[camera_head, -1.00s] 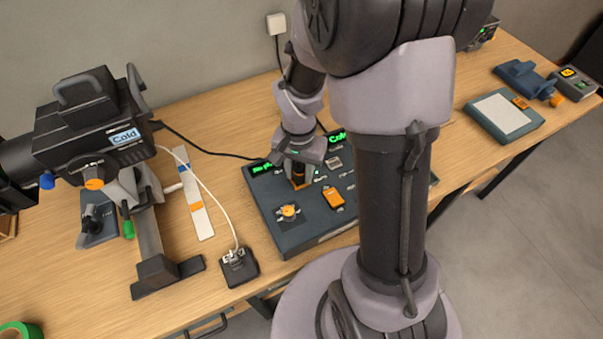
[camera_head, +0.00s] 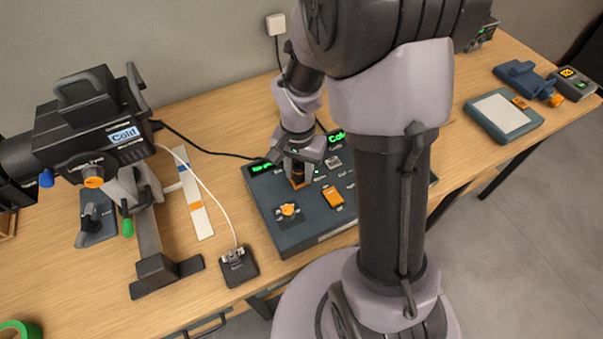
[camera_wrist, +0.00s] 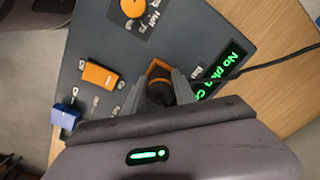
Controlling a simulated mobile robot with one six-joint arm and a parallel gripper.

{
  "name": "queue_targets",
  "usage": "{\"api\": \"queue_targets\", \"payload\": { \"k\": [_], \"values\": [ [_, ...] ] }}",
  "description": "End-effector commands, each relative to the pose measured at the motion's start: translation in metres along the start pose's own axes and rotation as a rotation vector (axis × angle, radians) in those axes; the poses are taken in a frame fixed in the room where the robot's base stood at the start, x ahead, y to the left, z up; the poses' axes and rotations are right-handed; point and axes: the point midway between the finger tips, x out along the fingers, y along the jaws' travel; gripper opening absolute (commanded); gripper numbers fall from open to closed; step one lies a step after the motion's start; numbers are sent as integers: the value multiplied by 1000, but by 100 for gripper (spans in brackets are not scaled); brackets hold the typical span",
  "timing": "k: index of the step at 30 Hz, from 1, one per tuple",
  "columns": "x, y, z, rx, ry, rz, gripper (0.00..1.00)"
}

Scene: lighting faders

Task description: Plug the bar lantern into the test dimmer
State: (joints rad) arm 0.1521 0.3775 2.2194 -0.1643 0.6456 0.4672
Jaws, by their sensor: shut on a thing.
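The bar lantern (camera_head: 95,125) is a black lamp on a stand at the left, its label reading "Cold". Its black cable (camera_head: 205,150) runs right along the table to the test dimmer (camera_head: 300,232), a dark blue-grey console. My gripper (camera_head: 298,172) is over the console's back left part. In the wrist view my gripper (camera_wrist: 160,92) is shut on a black plug (camera_wrist: 159,90) with an orange band. The plug is at an orange-rimmed socket (camera_wrist: 155,66); how deep it sits is hidden.
The console carries an orange knob (camera_head: 288,210) and an orange switch (camera_head: 333,197). A small black box (camera_head: 239,268) with a white cord stands in front left. A striped strip (camera_head: 197,205) lies between lantern and console. A pale-topped pad (camera_head: 503,115) lies at the right.

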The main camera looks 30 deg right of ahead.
Motion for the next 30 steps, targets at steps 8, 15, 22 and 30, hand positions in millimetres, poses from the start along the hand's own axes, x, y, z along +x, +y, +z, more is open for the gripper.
{"api": "queue_targets", "payload": {
  "k": [8,15,22,30],
  "values": [
    [34,14,19,3,-61,43,0],
    [27,14,19,3,-60,43,0],
    [10,14,19,2,-61,45,0],
    [-11,15,20,1,-64,47,0]
  ]
}}
